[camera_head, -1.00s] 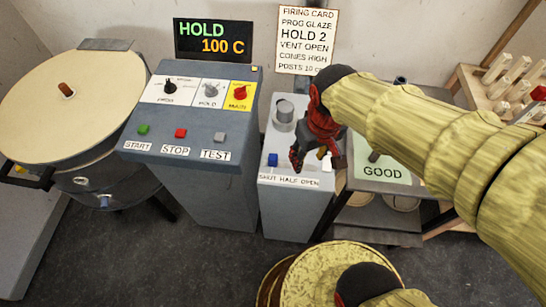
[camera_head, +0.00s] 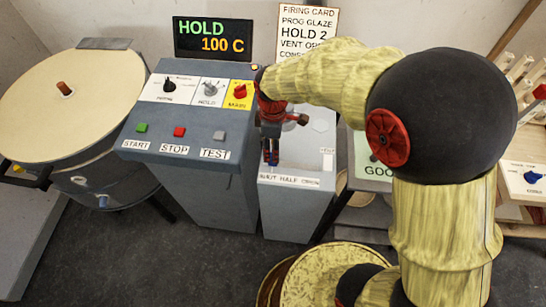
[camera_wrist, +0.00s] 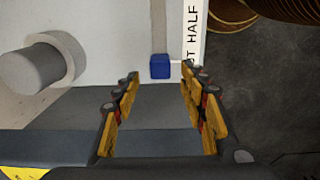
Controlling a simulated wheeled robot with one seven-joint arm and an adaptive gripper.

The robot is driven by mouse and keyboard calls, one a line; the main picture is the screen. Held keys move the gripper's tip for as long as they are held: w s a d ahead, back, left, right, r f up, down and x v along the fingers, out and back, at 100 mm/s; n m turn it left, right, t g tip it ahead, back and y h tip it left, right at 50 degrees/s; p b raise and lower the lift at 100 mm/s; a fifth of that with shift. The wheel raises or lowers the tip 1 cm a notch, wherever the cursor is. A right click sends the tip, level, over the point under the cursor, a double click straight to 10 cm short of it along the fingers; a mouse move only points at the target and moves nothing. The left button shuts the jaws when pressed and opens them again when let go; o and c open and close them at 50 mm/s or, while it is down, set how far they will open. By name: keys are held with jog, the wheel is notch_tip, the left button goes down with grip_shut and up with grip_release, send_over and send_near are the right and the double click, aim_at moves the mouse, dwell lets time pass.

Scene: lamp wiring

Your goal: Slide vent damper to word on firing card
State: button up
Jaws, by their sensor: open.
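The vent damper is a small blue knob (camera_wrist: 160,66) at the end of a grey slot in the wrist view. It lies just ahead of the fingertips, roughly centred between them. The label strip (camera_head: 290,181) on the vent box reads SHUT HALF OPEN, and the knob is at the SHUT end. My gripper (camera_wrist: 160,90) is open, with its yellow-faced fingers apart and apparently not touching the knob. In the head view my gripper (camera_head: 270,152) points down over the knob and mostly hides it. The firing card (camera_head: 308,32) reads VENT with OPEN partly covered by my arm.
A grey control console (camera_head: 195,130) with START, STOP and TEST buttons stands close on the left. A grey cylinder (camera_wrist: 42,64) stands on the vent box beside the slot. A table with the GOOD card (camera_head: 374,170) is to the right, and the round kiln (camera_head: 75,100) is far left.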

notch_tip(320, 180, down, 6)
jog(key=shift+r+b, duration=0.25)
jog(key=shift+b, duration=0.6)
jog(key=shift+c, duration=1.3)
jog(key=c, duration=0.8)
grip_shut()
